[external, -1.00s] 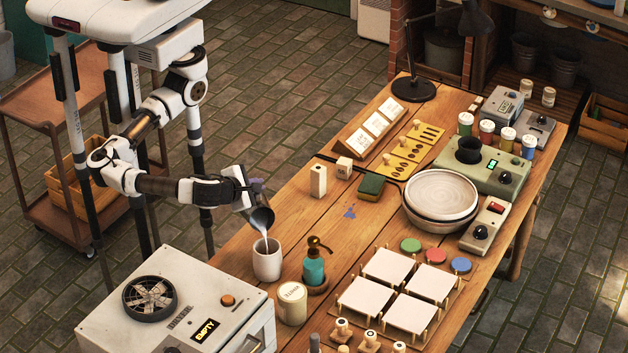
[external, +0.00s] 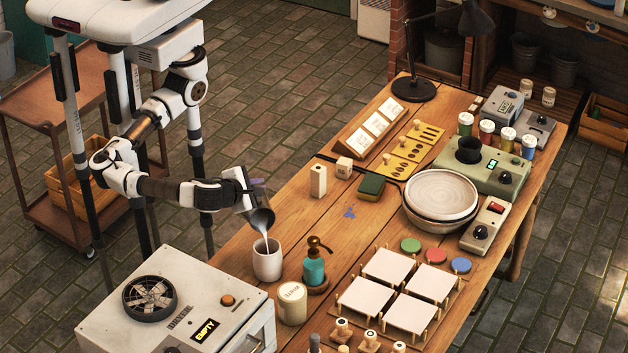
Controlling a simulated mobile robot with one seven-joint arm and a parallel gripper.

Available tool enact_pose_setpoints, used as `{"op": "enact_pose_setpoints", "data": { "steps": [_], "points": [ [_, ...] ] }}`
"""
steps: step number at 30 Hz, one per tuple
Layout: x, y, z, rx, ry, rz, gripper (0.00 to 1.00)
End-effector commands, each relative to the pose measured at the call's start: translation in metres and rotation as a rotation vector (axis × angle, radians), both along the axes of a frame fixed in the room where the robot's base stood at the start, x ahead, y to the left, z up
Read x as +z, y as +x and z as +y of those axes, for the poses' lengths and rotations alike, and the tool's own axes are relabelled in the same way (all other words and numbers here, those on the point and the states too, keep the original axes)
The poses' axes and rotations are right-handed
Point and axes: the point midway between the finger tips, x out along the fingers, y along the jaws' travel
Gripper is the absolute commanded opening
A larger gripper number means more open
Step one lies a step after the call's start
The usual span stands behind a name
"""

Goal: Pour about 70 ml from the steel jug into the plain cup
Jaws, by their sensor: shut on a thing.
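The steel jug (external: 262,219) is tilted steeply over the plain cup (external: 267,261). A thin pale stream (external: 266,243) runs from the jug's lip down into the cup. The cup is white, upright and stands near the table's left edge. My gripper (external: 249,197) is shut on the jug and holds it just above the cup, with the jug apart from the cup's rim. The liquid level inside the cup is hidden.
A labelled cream jar (external: 292,303) and a teal pump bottle (external: 314,268) stand close to the cup. The dryer box (external: 181,310) lies in front.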

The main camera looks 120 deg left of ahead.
Motion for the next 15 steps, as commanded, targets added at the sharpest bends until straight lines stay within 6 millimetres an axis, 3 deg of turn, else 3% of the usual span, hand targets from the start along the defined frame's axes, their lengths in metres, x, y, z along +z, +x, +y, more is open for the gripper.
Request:
{"op": "enact_pose_setpoints", "data": {
  "steps": [15],
  "points": [
    [-0.0008, 0.0007, 0.0002, -0.001, 0.022, 0.027, 0.00]
  ]
}}
